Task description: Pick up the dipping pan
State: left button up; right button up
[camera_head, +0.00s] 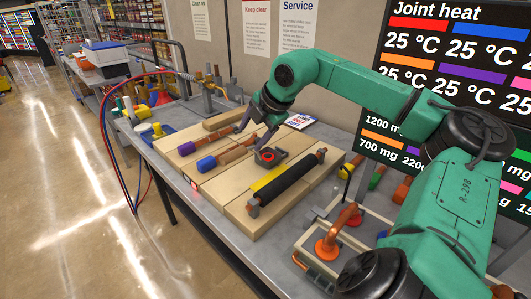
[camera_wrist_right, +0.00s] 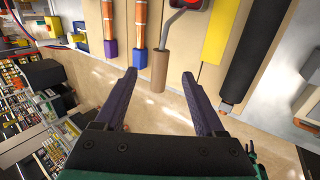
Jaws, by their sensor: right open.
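The dipping pan (camera_head: 267,156) is a small dark pan with red inside, lying on the pale wooden boards in the head view. In the right wrist view its red-filled bowl (camera_wrist_right: 186,4) is cut off by the top edge, and a bent grey stem leads to its brown handle (camera_wrist_right: 159,72). My right gripper (camera_head: 252,138) is open and empty near the pan. In the wrist view its two dark fingers (camera_wrist_right: 159,76) stand apart, either side of the handle's end in the picture. Whether they touch it cannot be told. My left gripper is not in view.
Copper-coloured rods with purple (camera_head: 187,147) and blue (camera_head: 206,164) ends lie left of the pan. A yellow bar (camera_head: 269,178) and a black roller (camera_head: 290,178) lie on its right. An orange-handled tool (camera_head: 338,228) stands at the front right.

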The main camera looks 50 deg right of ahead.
aim_at(242, 147)
jog(key=p+x, duration=0.3)
jog(key=shift+w+a+f, duration=0.15)
jog(key=shift+w, duration=0.25)
jog(key=p+x, duration=0.1)
jog(key=x, duration=0.2)
jog(key=shift+d+f, duration=0.15)
jog(key=shift+d, duration=0.05)
jog(key=shift+w+f+p, duration=0.15)
jog(key=shift+f+p, duration=0.1)
jog(key=shift+p, duration=0.1)
jog(key=f+p, duration=0.1)
jog(key=w+f+p, duration=0.1)
jog(key=shift+a+p, duration=0.3)
jog(key=shift+p, duration=0.05)
jog(key=x, duration=0.2)
jog(key=shift+w+d+f, duration=0.15)
jog(key=shift+d+f, duration=0.05)
jog(key=shift+f, duration=0.3)
grip_shut()
jog(key=shift+r, duration=0.25)
